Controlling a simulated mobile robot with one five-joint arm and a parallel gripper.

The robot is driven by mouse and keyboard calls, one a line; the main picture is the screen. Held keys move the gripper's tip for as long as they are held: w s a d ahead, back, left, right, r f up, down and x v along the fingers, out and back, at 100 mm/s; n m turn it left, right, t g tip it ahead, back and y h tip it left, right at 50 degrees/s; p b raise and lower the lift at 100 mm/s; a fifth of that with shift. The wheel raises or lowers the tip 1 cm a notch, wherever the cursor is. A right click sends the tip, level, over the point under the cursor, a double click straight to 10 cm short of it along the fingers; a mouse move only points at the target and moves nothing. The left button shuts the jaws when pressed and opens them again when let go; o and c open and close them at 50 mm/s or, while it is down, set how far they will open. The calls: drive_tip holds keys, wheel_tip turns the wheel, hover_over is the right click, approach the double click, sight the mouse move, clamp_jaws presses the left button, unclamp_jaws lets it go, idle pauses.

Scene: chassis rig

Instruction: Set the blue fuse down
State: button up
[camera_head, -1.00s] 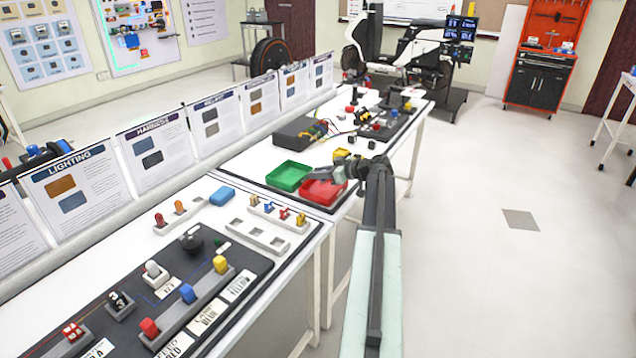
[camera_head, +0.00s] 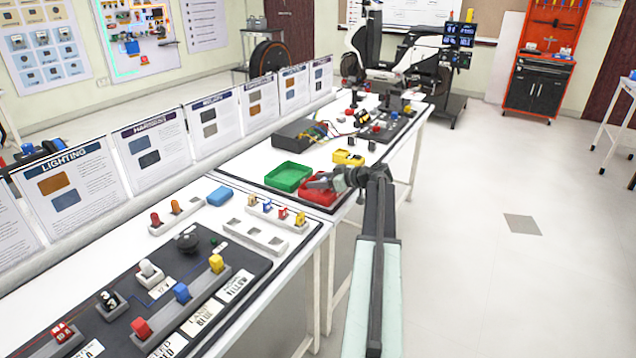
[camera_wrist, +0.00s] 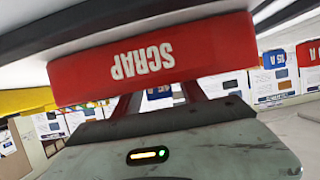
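My gripper (camera_head: 318,183) is at the red bin (camera_head: 331,196), reaching in from the right. In the wrist view the red bin, marked SCRAP (camera_wrist: 150,62), fills the upper middle and hides the fingertips. I cannot tell whether the fingers are open or hold anything. One blue fuse (camera_head: 181,292) stands in the holder strip on the near black board, between a red and a yellow one. Another small blue fuse (camera_head: 267,205) stands in the white rack with red and yellow ones. In the wrist view a blue piece marked 15 A (camera_wrist: 274,60) shows at upper right.
A green bin (camera_head: 288,177) stands left of the red bin, and a yellow bin (camera_head: 348,158) behind it. A white tray with empty slots (camera_head: 256,237) and a blue block (camera_head: 220,196) lie nearer. Upright placards (camera_head: 152,146) line the table's left edge. The floor at right is clear.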

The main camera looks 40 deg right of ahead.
drive_tip(key=shift+r, duration=0.1)
drive_tip(key=shift+s+r+p, duration=0.25)
drive_tip(key=shift+p, duration=0.15)
drive_tip(key=p+v, duration=0.4)
drive_tip(key=v, duration=0.6)
drive_tip(key=shift+s+d+r, duration=0.1)
drive_tip(key=shift+s, duration=0.2)
drive_tip(key=shift+s+d, duration=0.1)
drive_tip(key=shift+s, duration=0.3)
